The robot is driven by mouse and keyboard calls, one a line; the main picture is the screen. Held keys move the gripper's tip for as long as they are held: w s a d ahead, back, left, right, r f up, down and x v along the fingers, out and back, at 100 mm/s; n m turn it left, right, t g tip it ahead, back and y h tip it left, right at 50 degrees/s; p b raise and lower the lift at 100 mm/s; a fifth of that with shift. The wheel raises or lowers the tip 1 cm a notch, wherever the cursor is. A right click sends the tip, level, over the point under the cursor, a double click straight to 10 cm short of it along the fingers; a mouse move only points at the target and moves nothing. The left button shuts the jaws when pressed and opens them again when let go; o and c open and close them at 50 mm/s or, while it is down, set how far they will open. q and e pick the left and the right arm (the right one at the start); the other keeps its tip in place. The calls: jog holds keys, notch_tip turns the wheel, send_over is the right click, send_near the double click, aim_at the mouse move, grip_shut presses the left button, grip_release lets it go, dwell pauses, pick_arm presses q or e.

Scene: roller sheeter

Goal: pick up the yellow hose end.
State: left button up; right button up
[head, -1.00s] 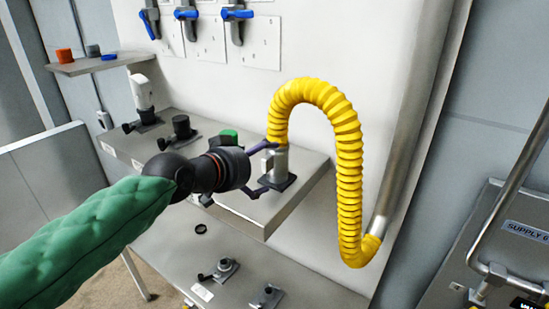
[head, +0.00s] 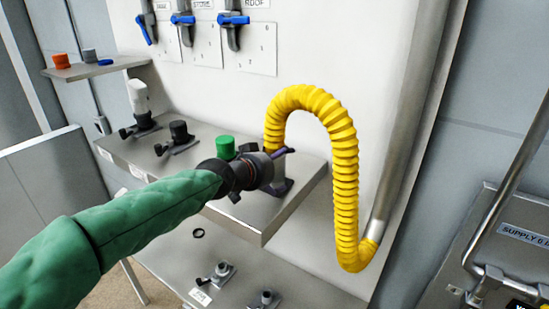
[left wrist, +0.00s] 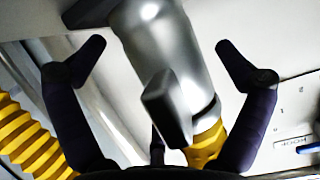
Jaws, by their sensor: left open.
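The yellow hose (head: 345,165) arches up from the shelf and drops down to a metal pipe at the right. Its left end meets a grey metal fitting (head: 281,168) standing on the shelf, mostly hidden behind my left gripper (head: 280,153). In the left wrist view, my left gripper (left wrist: 160,48) is open, with one finger on each side of the silver fitting (left wrist: 160,50) and its lever block. A short yellow part (left wrist: 208,142) shows at the fitting's lower end, and the ribbed hose (left wrist: 32,140) at far left. Contact cannot be told. My right gripper is not in view.
The metal shelf (head: 245,226) also carries a green cap (head: 225,147), a black-capped fitting (head: 180,133) and a white-topped one (head: 138,97). Blue-handled valves (head: 233,20) are on the wall above. A lower shelf holds small fittings (head: 222,272).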

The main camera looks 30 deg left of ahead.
aim_at(272, 152)
pick_arm(q)
jog(key=shift+r, duration=0.1)
jog(key=shift+c, duration=0.3)
jog(key=c, duration=1.4)
jog(key=shift+c, duration=0.8)
jog(key=r, duration=0.4)
jog(key=shift+s+a+r+p, duration=0.15)
jog(key=shift+s+p, duration=0.1)
jog(key=shift+p, duration=0.15)
jog(key=s+r, duration=0.2)
jog(key=s+a+r, duration=0.1)
jog(key=s+r, duration=0.1)
jog(key=r, duration=0.1)
jog(key=shift+s+b, duration=0.15)
jog(key=shift+b, duration=0.15)
jog(key=a+b+v, duration=0.1)
jog(key=b+v, duration=0.1)
jog(key=v, duration=0.7)
jog(key=shift+s+a+r, duration=0.15)
jog(key=shift+s+a, duration=0.1)
jog(key=shift+a, duration=0.05)
